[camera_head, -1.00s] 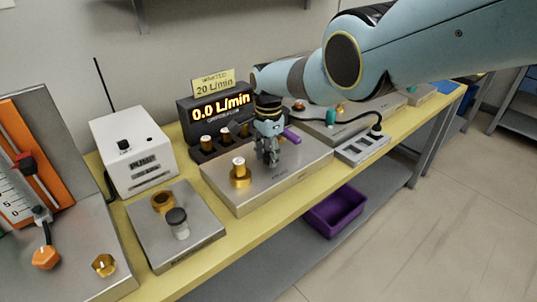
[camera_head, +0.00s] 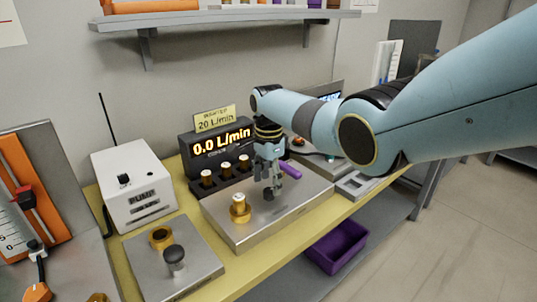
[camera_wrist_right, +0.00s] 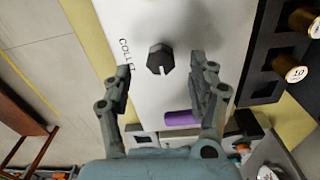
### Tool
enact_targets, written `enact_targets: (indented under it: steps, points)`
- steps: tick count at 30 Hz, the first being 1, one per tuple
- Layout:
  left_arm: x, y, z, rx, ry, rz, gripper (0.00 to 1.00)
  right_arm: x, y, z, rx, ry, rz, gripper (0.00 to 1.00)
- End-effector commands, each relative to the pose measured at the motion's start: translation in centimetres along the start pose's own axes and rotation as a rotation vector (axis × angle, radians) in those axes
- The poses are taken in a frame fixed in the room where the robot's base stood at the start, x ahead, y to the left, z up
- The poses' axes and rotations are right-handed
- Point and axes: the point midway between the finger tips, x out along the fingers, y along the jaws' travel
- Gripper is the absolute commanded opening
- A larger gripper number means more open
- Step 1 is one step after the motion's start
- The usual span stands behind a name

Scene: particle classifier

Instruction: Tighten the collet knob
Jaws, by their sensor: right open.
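The collet knob (camera_wrist_right: 160,59) is a dark faceted knob with a slot. It stands on a pale metal plate (camera_wrist_right: 225,20) marked COLLET. In the head view the knob (camera_head: 268,194) shows just under my right gripper (camera_head: 272,184), on the metal block (camera_head: 245,228). In the wrist view the right gripper (camera_wrist_right: 167,71) is open, with one finger on each side of the knob and a gap on both sides. It holds nothing. A purple bar (camera_head: 290,168) sticks out beside the gripper; it also shows in the wrist view (camera_wrist_right: 180,117). My left gripper is not in view.
A brass fitting (camera_head: 240,210) stands on the block's left part. Behind is a display (camera_head: 222,140) reading 0.0 L/min with several brass pieces in a dark rack. A white pump (camera_head: 135,185) and a smaller plate (camera_head: 190,268) are at left. A purple bin (camera_head: 335,248) sits below.

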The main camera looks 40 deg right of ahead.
Motion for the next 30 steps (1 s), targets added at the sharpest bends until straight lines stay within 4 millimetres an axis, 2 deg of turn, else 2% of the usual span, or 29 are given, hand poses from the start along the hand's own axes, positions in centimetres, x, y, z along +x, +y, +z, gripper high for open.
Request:
enact_targets:
  steps: [1,6,12,17,30]
  points:
    - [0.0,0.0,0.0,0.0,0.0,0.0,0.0,-1.3,-0.2,-0.1,0.0,0.001,-0.008,0.59]
    - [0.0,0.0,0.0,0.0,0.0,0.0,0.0,-5.0,-0.2,0.0,0.0,0.001,-0.006,0.59]
    - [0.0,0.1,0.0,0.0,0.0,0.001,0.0,-7.8,-0.2,0.0,0.0,0.001,-0.003,0.59]
    - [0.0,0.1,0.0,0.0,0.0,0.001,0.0,-8.5,-0.1,0.0,0.0,0.001,-0.002,0.59]
    - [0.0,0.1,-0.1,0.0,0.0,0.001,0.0,-8.5,-0.1,0.0,0.0,0.0,-0.003,0.59]
